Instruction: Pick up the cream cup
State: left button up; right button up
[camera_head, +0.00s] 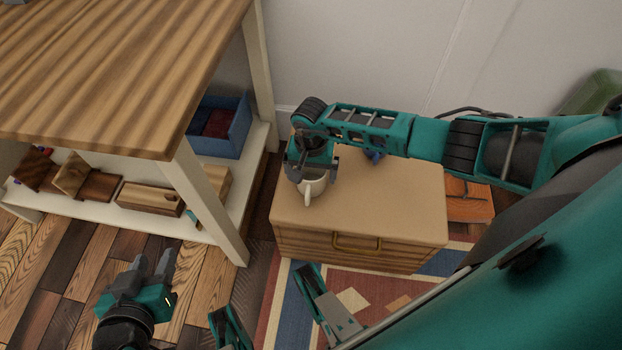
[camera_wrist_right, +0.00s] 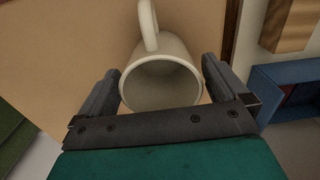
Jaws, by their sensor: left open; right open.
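The cream cup (camera_head: 313,187) stands on the top of a small wooden cabinet (camera_head: 395,205), near its left side, with its handle toward the front. My right gripper (camera_head: 313,172) is over the cup, open, and partly covers it in the head view. In the right wrist view the cup (camera_wrist_right: 162,80) sits between the two spread fingers of my right gripper (camera_wrist_right: 160,70), its open mouth toward the palm. I see a small gap at the right finger; whether the left one touches is unclear. My left gripper (camera_head: 153,260) is open and empty, low at the left above the floor.
A blue object (camera_head: 374,157) is partly hidden behind my right arm on the cabinet. A wooden table (camera_head: 110,70) with a lower shelf stands at the left, holding a blue bin (camera_head: 222,125) and several wooden pieces. The cabinet's front top is clear.

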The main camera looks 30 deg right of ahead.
jog(key=shift+c, duration=0.4)
jog(key=c, duration=0.9)
jog(key=shift+r, duration=0.1)
jog(key=shift+c, duration=0.5)
